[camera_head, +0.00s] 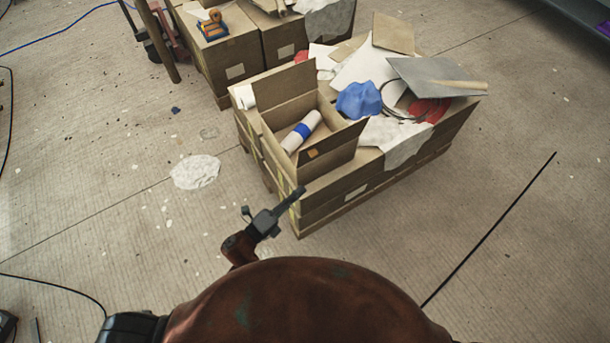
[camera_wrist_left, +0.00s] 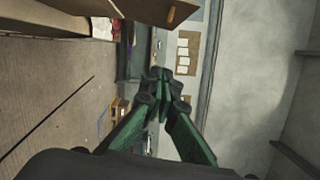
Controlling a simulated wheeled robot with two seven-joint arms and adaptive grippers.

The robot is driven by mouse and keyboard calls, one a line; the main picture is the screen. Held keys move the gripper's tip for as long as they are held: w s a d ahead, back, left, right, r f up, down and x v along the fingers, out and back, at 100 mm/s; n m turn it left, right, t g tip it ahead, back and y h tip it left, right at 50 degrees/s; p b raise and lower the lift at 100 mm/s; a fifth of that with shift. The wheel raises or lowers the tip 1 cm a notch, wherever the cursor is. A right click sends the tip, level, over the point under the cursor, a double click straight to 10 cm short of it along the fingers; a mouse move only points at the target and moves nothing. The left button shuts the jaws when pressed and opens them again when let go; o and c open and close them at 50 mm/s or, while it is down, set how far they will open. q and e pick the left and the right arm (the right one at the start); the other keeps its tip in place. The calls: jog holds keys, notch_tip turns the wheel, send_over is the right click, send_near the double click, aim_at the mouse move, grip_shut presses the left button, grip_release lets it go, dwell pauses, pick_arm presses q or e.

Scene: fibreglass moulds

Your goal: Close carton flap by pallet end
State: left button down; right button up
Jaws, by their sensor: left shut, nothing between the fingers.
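An open cardboard carton (camera_head: 322,160) sits at the near left end of the loaded pallet (camera_head: 345,203). Its far flap (camera_head: 285,84) stands up, and its near flap (camera_head: 335,140) sticks up and outward at a slant. A white roll with a blue band (camera_head: 301,131) lies inside the carton. My left gripper (camera_head: 300,192) is below and in front of the near flap, apart from it. In the left wrist view its green fingers (camera_wrist_left: 165,82) are together and empty, with a brown cardboard panel (camera_wrist_left: 165,13) at the top, apparently a flap. My right gripper is out of view.
A blue cloth (camera_head: 359,99), a grey board (camera_head: 432,77) and several sheets crowd the pallet load right of the carton. Another loaded pallet (camera_head: 233,60) stands behind. A white patch (camera_head: 196,172) lies on the floor at left. Floor to the right is mostly clear.

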pick_arm(q)
jog(key=w+d+r, duration=0.1)
jog(key=w+d, duration=0.2)
jog(key=w, duration=0.7)
jog(key=shift+w+d+b, duration=0.3)
jog(key=shift+d, duration=0.05)
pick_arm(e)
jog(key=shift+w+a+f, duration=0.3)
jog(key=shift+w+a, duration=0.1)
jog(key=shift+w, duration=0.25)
pick_arm(q)
jog(key=shift+a, duration=0.1)
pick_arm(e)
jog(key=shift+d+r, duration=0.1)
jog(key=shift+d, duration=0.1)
